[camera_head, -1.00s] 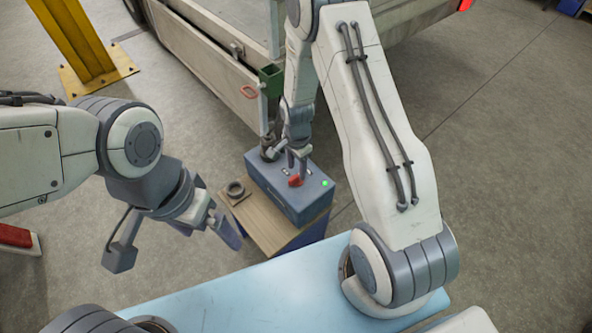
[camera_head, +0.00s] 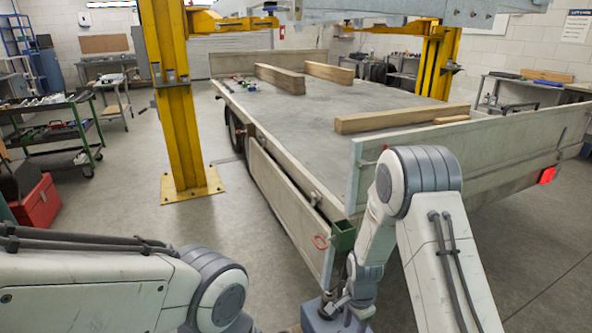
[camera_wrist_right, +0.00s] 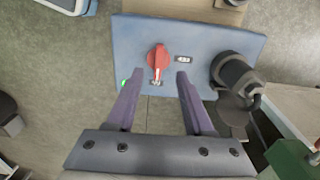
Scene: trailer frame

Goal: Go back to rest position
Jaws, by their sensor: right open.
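My right gripper (camera_wrist_right: 160,72) is open in the right wrist view. Its two fingers point at the blue-grey box (camera_wrist_right: 200,38), on either side of a red rotary knob (camera_wrist_right: 157,58), with nothing between them. A dark round plug (camera_wrist_right: 236,74) with a cable sits at the box's right end. A green light (camera_wrist_right: 124,84) glows at its left edge. In the head view my right arm reaches down to the box (camera_head: 312,318), which the bottom edge cuts off. My left arm shows at the lower left; its gripper is out of view.
A flatbed trailer (camera_head: 310,110) with wooden beams (camera_head: 400,118) on its deck stands ahead. A yellow lift post (camera_head: 180,110) rises to its left. A green cart (camera_head: 55,135) and a red toolbox (camera_head: 38,205) stand at the left. Floor between them is clear.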

